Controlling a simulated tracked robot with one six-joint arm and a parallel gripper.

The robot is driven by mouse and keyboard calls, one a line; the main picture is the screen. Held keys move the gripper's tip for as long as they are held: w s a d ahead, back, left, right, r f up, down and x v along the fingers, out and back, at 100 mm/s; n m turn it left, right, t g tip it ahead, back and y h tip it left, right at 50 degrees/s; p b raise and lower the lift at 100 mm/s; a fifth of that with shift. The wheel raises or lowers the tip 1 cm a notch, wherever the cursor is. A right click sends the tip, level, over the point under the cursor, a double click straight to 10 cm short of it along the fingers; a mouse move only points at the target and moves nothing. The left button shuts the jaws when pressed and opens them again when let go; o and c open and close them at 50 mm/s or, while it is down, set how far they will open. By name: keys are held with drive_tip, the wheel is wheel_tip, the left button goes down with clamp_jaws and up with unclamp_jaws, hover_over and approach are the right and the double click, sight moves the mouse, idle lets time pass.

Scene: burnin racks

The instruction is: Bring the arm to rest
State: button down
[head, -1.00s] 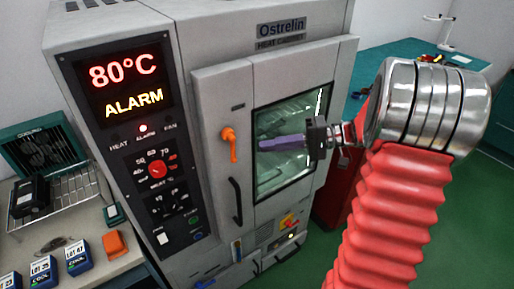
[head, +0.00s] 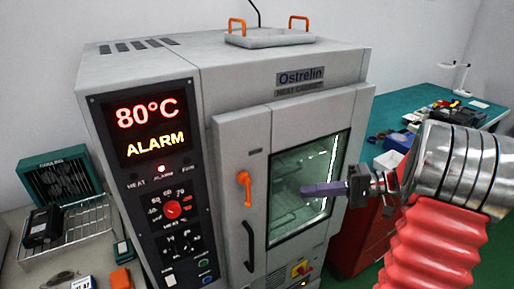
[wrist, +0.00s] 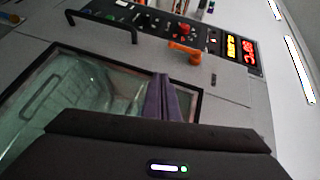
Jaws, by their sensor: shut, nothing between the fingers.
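My gripper (head: 325,189) is in front of the glass window of the heat cabinet (head: 240,140), at the right in the head view. Its purple fingers are shut together with nothing between them. In the wrist view the gripper (wrist: 160,88) points toward the cabinet door, over the window's edge. My red ribbed arm with its metal wrist rises at the lower right of the head view. The cabinet door looks shut, with an orange latch (head: 245,188) and a dark handle (head: 249,245). Whether the fingers touch the glass I cannot tell.
The cabinet display (head: 145,130) reads 80°C and ALARM. A tray with orange handles (head: 269,38) lies on the cabinet top. A wire rack (head: 65,230) and a cooling fan unit (head: 60,178) stand on the left bench. A green-topped bench (head: 400,100) stands behind at the right.

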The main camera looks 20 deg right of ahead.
drive_tip(key=s+a+f+m+g+h, duration=0.4)
drive_tip(key=s+a+f+g+h, duration=0.1)
drive_tip(key=s+f+h, duration=0.4)
drive_tip(key=s+a+r+n+t+h, duration=0.4)
drive_tip(key=s+a+r+n, duration=0.3)
drive_tip(key=a+r, duration=0.3)
drive_tip(key=a+h, duration=0.1)
drive_tip(key=a, duration=0.2)
drive_tip(key=shift+h, duration=0.4)
